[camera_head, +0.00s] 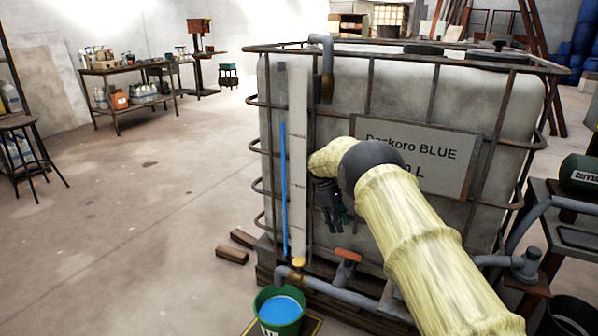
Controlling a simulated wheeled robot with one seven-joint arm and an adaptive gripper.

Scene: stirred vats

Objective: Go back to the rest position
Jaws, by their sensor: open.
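My arm, in a pale yellow sleeve, reaches from the lower right towards the caged tank. My gripper (334,208) is dark, points down and is open, in front of the tank's lower front. I see nothing between its fingers, though it is small and partly in shadow. The large whitish tank (340,90) stands in a rusty metal cage. Its sign (420,150) reads "BLUE", with the rest partly hidden by my arm.
A red-handled valve (348,256) sits on the grey pipe. Wooden blocks (232,254) lie left of the tank. A dark green container (580,175) stands right. The left floor is mostly clear.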

